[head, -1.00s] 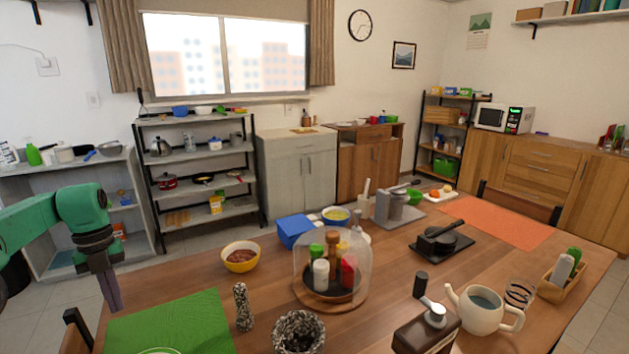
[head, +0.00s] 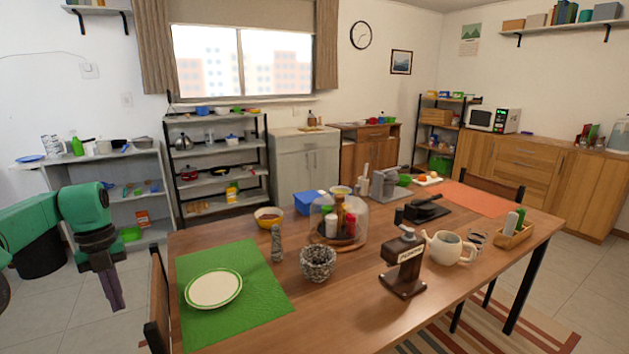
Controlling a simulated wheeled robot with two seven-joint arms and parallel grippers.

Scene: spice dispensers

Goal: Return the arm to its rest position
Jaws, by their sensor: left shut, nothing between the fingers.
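My left gripper (head: 112,292) hangs at the left of the head view, fingers pointing down and shut on nothing. It is over the floor, to the left of the table, apart from everything. My green left arm (head: 85,208) comes in from the left edge. My right gripper is not in view. The spice dispensers (head: 341,218) stand under a clear dome on a round wooden base in the middle of the table.
The wooden table (head: 345,305) holds a green mat (head: 250,278) with a white plate (head: 213,289) near its left end. A chair (head: 158,300) stands at that end, right of my gripper. A mortar (head: 318,262) and a teapot (head: 449,247) stand on the table.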

